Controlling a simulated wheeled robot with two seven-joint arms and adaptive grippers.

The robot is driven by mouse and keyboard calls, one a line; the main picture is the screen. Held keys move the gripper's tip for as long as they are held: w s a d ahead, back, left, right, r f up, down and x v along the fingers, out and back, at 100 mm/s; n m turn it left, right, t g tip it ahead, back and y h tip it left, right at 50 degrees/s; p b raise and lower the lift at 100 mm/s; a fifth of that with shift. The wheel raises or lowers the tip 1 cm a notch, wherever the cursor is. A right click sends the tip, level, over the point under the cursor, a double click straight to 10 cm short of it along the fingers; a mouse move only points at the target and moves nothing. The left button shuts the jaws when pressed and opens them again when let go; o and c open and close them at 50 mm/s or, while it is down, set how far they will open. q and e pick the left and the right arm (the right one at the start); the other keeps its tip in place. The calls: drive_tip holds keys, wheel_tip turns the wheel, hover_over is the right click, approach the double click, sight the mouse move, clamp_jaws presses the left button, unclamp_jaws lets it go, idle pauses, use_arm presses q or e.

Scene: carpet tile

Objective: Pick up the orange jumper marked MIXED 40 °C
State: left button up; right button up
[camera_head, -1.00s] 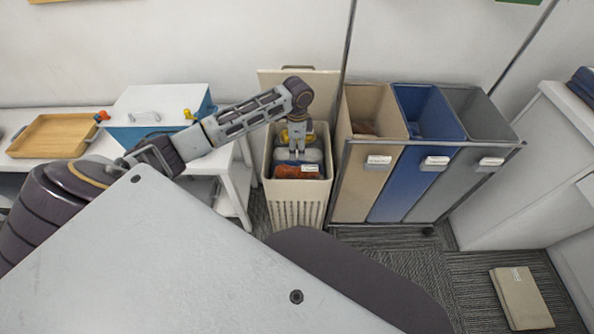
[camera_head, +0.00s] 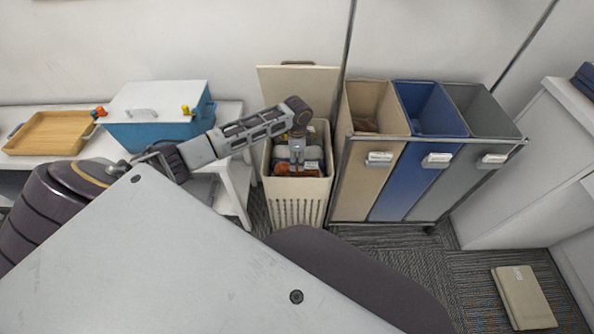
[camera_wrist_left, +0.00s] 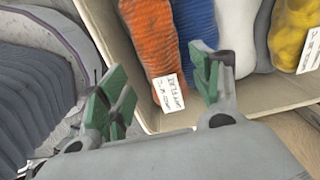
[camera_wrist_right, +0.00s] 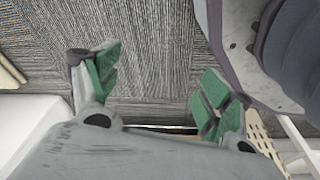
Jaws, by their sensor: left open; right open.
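The orange jumper (camera_wrist_left: 153,42) lies rolled in the cream hamper (camera_head: 297,206), with a white label on its end. Its label text is too blurred to read surely. In the head view the jumper (camera_head: 290,170) is partly hidden by my left gripper (camera_head: 297,168). In the left wrist view my left gripper (camera_wrist_left: 160,98) is open and empty, with the jumper and its label beyond and between the fingertips. I cannot tell whether they touch. My right gripper (camera_wrist_right: 158,80) is open and empty above the carpet.
A blue garment (camera_wrist_left: 210,22), a pale one (camera_wrist_left: 236,35) and a yellow one (camera_wrist_left: 288,32) share the hamper. The hamper's lid (camera_head: 297,90) stands open behind. A three-bin sorter (camera_head: 425,180) stands to the right. A blue box (camera_head: 155,130) and wooden tray (camera_head: 50,132) are left.

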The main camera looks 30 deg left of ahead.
sight(297, 165)
use_arm(q)
drive_tip(key=shift+f, duration=0.75)
drive_tip(key=shift+f+b, duration=0.45)
drive_tip(key=shift+f, duration=0.2)
drive_tip(key=shift+f+b, duration=0.3)
drive_tip(key=shift+f, duration=0.9)
use_arm(e)
drive_tip(key=shift+w+a+r, duration=0.25)
drive_tip(key=shift+a+r, duration=0.05)
drive_tip(key=shift+r, duration=0.35)
drive_tip(key=shift+w+a+r, duration=0.25)
drive_tip(key=shift+r, duration=0.45)
drive_tip(key=shift+w+a+r, duration=0.25)
drive_tip(key=shift+a+r, duration=0.05)
drive_tip(key=shift+r, duration=0.35)
use_arm(q)
drive_tip(key=c, duration=0.8)
drive_tip(key=shift+c, duration=0.4)
drive_tip(key=shift+r, duration=0.1)
